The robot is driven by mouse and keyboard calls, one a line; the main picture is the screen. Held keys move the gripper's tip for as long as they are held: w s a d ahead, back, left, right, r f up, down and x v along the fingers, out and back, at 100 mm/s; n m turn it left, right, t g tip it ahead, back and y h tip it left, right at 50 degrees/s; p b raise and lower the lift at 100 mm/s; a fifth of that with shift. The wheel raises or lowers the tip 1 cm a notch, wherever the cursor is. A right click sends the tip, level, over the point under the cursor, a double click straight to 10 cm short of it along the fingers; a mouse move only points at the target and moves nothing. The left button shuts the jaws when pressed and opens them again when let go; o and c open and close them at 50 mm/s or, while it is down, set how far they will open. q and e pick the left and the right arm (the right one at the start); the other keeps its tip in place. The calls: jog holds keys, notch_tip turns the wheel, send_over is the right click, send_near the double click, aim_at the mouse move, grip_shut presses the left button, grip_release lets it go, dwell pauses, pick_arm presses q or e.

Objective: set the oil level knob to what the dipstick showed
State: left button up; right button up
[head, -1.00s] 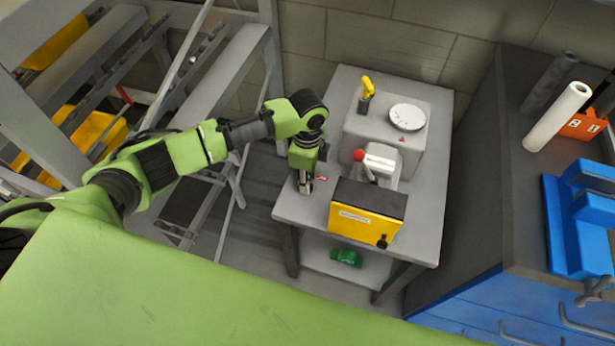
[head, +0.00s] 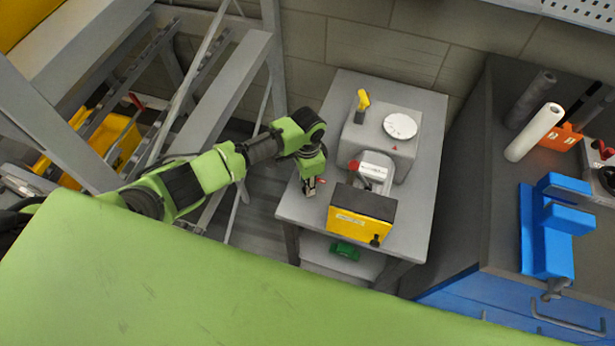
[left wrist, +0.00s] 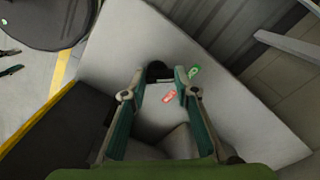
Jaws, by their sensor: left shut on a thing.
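A grey housing (head: 372,145) on the small grey table carries a white round dial (head: 400,126) with dark marks and a red triangle beside it. A yellow-handled dipstick (head: 362,98) stands upright at the housing's back left. My left gripper (head: 309,190) points down over the table's left part, left of the housing. In the left wrist view its fingers are shut on a dark thing (left wrist: 158,72), mostly unclear. A small red tag (left wrist: 168,97) shows between the fingers and a green tag (left wrist: 194,71) beside the right fingertip. My right gripper is out of view.
A yellow box with a dark top (head: 360,222) and black knob (head: 376,240) stands at the table's front. A grey device with a red end (head: 374,170) sits behind it. A green object (head: 345,250) lies on the lower shelf. A blue vise (head: 555,225) is right.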

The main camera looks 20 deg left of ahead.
pick_arm(q)
jog(key=shift+n+p, duration=0.3)
jog(key=shift+n, duration=0.2)
jog(key=o, duration=1.1)
notch_tip(320, 180, up, 12)
